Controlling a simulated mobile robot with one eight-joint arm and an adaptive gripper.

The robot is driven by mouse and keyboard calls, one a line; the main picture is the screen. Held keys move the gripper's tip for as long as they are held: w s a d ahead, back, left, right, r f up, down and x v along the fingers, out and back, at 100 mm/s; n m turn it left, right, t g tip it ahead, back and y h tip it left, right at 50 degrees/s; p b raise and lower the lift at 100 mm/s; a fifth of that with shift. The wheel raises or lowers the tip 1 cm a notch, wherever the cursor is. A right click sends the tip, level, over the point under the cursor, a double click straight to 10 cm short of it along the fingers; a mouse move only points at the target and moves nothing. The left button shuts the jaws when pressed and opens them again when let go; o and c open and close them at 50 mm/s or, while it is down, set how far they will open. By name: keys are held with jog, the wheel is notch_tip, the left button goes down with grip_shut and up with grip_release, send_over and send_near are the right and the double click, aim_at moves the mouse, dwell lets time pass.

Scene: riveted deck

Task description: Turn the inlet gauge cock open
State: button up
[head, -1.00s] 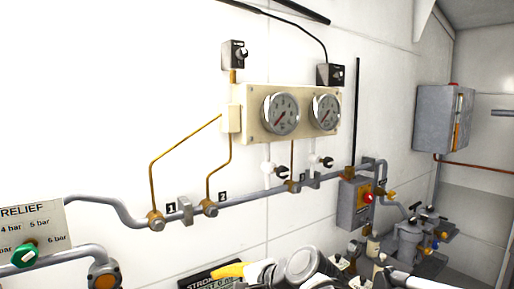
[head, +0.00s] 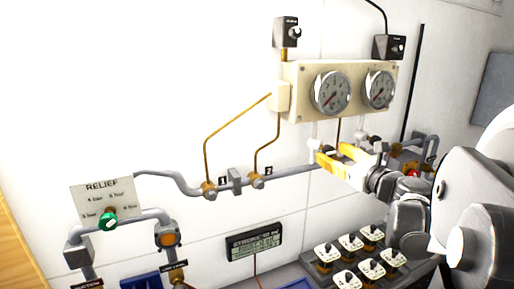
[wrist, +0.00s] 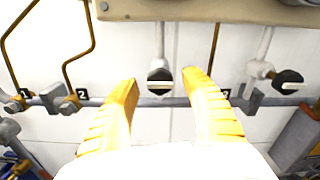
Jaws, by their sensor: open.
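Two gauge cocks hang on white pipes below the gauge panel; I cannot read which one is the inlet's. The left cock (wrist: 160,82) has a round dark face with a pale bar lying about level. The right cock (wrist: 288,83) looks alike, its bar also about level. My gripper (head: 330,152) is in front of the left cock in the head view and partly covers it. In the wrist view my open yellow fingers (wrist: 159,80) stand left and right of the left cock, with visible gaps; I cannot tell the depth between. Nothing is held.
The cream panel (head: 300,105) carries a left gauge (head: 330,92) and a right gauge (head: 379,89). A grey pipe (wrist: 112,102) runs behind the cocks. Below are a display box (head: 254,242) and several white-topped switches (head: 350,242). A green relief knob (head: 109,222) is at left.

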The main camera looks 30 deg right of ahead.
jog(key=shift+w+d, duration=0.1)
jog(key=shift+w, duration=1.3)
jog(key=c, duration=1.2)
